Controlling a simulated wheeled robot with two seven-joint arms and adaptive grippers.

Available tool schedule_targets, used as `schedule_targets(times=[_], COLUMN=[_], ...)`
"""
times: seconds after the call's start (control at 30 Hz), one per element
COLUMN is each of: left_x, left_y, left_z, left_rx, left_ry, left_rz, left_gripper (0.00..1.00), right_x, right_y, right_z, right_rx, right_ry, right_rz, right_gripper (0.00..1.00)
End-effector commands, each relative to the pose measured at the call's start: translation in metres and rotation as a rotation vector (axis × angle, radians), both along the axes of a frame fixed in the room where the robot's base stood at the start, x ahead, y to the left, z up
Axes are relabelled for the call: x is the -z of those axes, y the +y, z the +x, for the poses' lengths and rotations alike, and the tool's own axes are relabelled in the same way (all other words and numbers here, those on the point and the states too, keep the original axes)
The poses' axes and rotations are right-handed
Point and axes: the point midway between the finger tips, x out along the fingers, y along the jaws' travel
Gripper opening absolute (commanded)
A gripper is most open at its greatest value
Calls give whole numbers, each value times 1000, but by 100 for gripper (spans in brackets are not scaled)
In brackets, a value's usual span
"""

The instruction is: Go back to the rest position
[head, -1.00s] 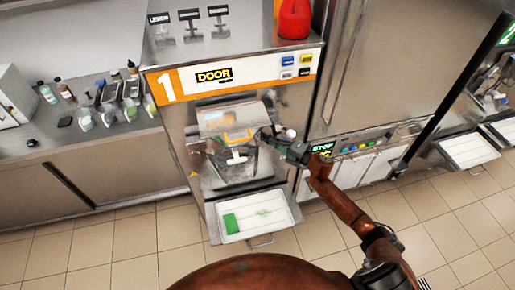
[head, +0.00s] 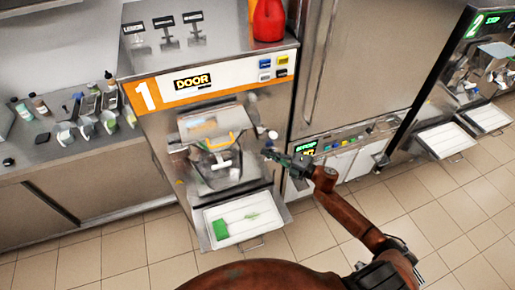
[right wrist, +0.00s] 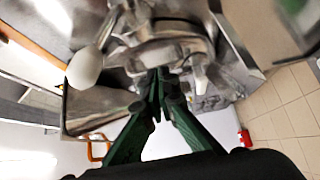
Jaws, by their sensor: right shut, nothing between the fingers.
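My right gripper (head: 270,154) is shut and empty in the head view. It is just right of the front of batch freezer 1 (head: 215,85), apart from the white ball knob (head: 273,135) as far as I can tell. In the right wrist view its green fingers (right wrist: 158,98) meet in front of blurred metal parts of the freezer front. The white knob (right wrist: 85,68) is left of the fingers there. My left gripper is not in view.
A white drip tray (head: 242,218) with a green item (head: 221,229) juts out below the freezer. A counter (head: 90,148) with bottles and cups is at left. Freezer 2 (head: 490,65) stands at far right. Tiled floor (head: 440,220) is free at lower right.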

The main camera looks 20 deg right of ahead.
Motion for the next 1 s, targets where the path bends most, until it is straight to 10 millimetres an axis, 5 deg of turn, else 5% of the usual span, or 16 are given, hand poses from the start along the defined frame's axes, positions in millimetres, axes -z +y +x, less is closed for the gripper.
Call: schedule_targets(times=[0.3, 0.53, 0.63, 0.77, 1.0], left_x=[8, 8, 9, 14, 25], left_y=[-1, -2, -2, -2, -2], left_z=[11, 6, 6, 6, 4], left_rx=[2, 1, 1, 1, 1], left_ry=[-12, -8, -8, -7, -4], left_rz=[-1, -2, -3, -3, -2], left_gripper=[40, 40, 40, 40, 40], right_x=[1, 1, 16, 72, 232], right_y=[-24, -26, -34, -61, -122], right_z=[-28, -30, -28, -26, -55], right_rx=[-2, 1, 31, 141, 437], right_ry=[1, 2, 30, 135, 424], right_rz=[-1, 1, 21, 100, 297], right_gripper=[0, 0, 0, 0, 0])
